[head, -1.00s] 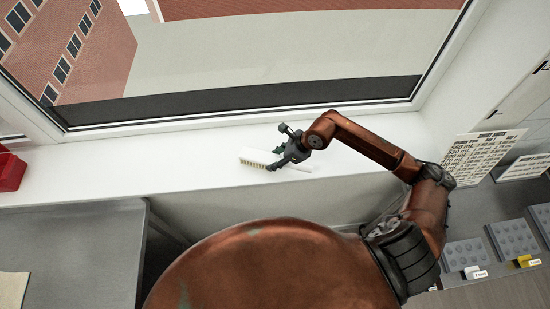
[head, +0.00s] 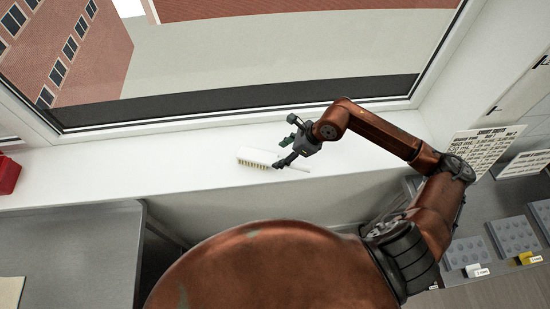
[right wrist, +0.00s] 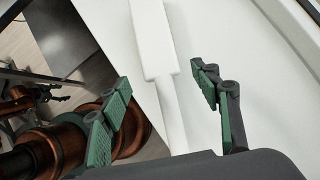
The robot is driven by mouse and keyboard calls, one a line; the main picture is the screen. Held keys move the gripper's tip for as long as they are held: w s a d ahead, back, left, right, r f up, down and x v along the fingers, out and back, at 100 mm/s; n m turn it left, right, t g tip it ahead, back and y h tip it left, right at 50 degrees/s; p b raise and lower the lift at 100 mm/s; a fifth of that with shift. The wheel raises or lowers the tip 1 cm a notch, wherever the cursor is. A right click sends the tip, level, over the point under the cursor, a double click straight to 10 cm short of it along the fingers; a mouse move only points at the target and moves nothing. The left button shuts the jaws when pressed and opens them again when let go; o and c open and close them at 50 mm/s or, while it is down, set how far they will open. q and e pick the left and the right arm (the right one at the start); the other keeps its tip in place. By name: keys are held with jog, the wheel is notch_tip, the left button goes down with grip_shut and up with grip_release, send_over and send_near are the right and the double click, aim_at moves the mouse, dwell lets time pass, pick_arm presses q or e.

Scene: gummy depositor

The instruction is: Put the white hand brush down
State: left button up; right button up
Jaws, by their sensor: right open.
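The white hand brush (head: 256,157) lies on the white window sill (head: 130,168), its bristles showing along its near edge in the head view. Its thin handle points to the right, partly behind a finger. My right gripper (head: 285,142) is open above the handle end. In the right wrist view the brush (right wrist: 153,42) shows between the spread green-padded fingers of the right gripper (right wrist: 160,79), with clear gaps on both sides.
A red bin (head: 9,174) stands at the sill's left end. A grey counter (head: 85,235) is at the lower left. Grey moulded trays (head: 514,236) and printed sheets (head: 483,152) are at the right. The sill left of the brush is clear.

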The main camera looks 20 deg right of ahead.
jog(key=b+v, duration=0.1)
jog(key=v, duration=0.5)
jog(key=shift+a, duration=0.1)
dwell(0.4)
